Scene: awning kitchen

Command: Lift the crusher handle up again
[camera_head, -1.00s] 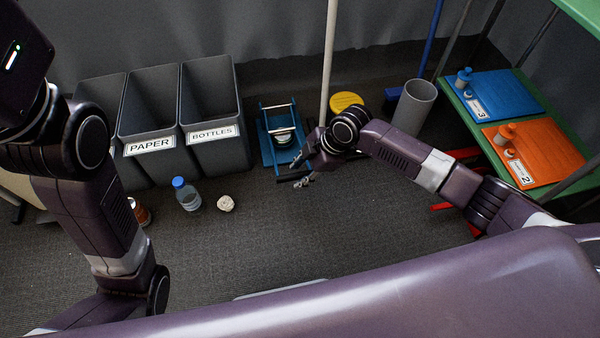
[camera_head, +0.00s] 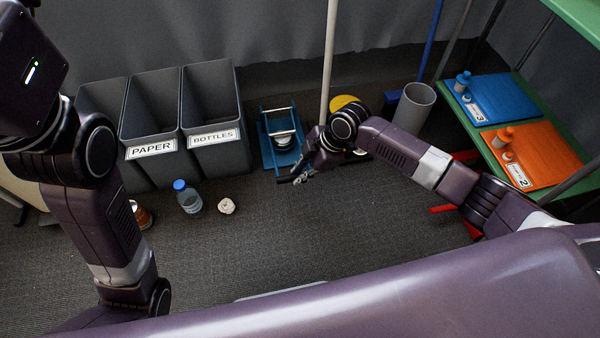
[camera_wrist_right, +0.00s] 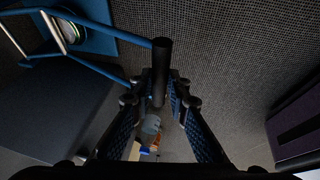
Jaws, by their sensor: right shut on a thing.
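The can crusher (camera_head: 269,150) stands on the floor right of the bottles bin. It has a blue frame with silver cross bars, and a can (camera_head: 283,139) sits inside it. Its black handle (camera_head: 285,180) sticks out at the front, low over the floor. My right gripper (camera_head: 302,176) is at this handle. In the right wrist view the black handle (camera_wrist_right: 161,62) runs between the fingers of my right gripper (camera_wrist_right: 160,102), which is shut on it; blue frame arms (camera_wrist_right: 97,69) lead to it. My left arm is at the left; its gripper is out of view.
The paper bin (camera_head: 150,110) and bottles bin (camera_head: 212,105) stand left of the crusher. A bottle (camera_head: 187,198), a crumpled ball (camera_head: 226,206) and a can (camera_head: 143,216) lie before them. A grey bin (camera_head: 413,106) and green shelf (camera_head: 497,158) are right. The middle floor is clear.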

